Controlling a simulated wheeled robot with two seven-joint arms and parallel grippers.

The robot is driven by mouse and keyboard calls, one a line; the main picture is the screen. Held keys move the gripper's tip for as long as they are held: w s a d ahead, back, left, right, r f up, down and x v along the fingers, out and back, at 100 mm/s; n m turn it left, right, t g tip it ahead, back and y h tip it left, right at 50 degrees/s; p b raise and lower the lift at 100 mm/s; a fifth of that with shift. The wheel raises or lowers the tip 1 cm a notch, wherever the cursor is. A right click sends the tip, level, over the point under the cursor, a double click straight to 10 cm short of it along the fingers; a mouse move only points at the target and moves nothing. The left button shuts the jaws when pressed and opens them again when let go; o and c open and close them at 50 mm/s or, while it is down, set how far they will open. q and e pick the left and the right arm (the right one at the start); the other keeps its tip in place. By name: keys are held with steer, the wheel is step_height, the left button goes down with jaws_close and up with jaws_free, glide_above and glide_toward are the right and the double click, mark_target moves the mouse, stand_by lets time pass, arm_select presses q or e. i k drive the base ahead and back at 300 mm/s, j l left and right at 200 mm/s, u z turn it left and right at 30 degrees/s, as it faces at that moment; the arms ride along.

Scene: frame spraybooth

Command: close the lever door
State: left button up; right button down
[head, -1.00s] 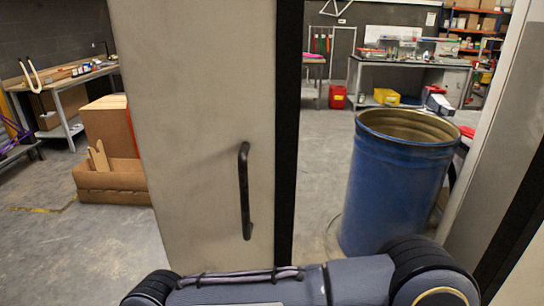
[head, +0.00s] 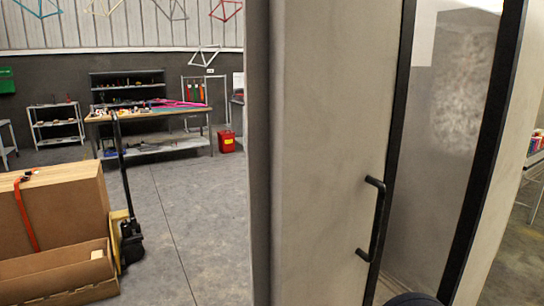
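The lever door (head: 325,150) is a tall grey-beige panel in the middle of the head view, with a dark edge strip on its right side. A black bar handle (head: 376,220) stands upright near that edge. Right of the door are a grey surface (head: 440,130) and a black frame strip (head: 488,150); I cannot tell whether the door edge meets the frame. Neither gripper is in view. Only a dark rounded part of my arm shows at the bottom, below and right of the handle.
At left, a large cardboard box (head: 60,205) with an orange strap stands behind a low open carton (head: 60,275), beside a pallet jack (head: 125,215). A workbench (head: 150,115) and a red bin (head: 226,141) are farther back. The floor (head: 190,220) between them and the door is clear.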

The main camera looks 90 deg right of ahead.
mark_target(326, 83)
steer(key=i+l+z, duration=0.15)
steer(key=z, duration=0.3)
steer(key=i+z, duration=0.65)
steer(key=z, duration=0.2)
steer(key=i+z, duration=0.25)
steer(key=z, duration=0.15)
steer(key=i+j+z, duration=0.2)
steer(key=z, duration=0.25)
steer(key=i+j+z, duration=0.25)
steer(key=z, duration=0.15)
steer(key=i+z, duration=0.2)
steer(key=z, duration=0.25)
steer(key=i+z, duration=0.15)
steer(key=z, duration=0.3)
steer(key=i+z, duration=0.2)
steer(key=z, duration=0.2)
steer(key=i+j+z, duration=0.1)
steer(key=z, duration=0.35)
steer(key=i+j+z, duration=0.2)
steer(key=z, duration=0.25)
steer(key=i+j+z, duration=0.1)
steer(key=j+z, duration=0.15)
steer(key=z, duration=0.2)
steer(key=i+j+z, duration=0.15)
steer(key=j, duration=0.15)
steer(key=k+j+u, duration=0.3)
steer(key=k+j, duration=0.05)
steer(key=k, duration=0.05)
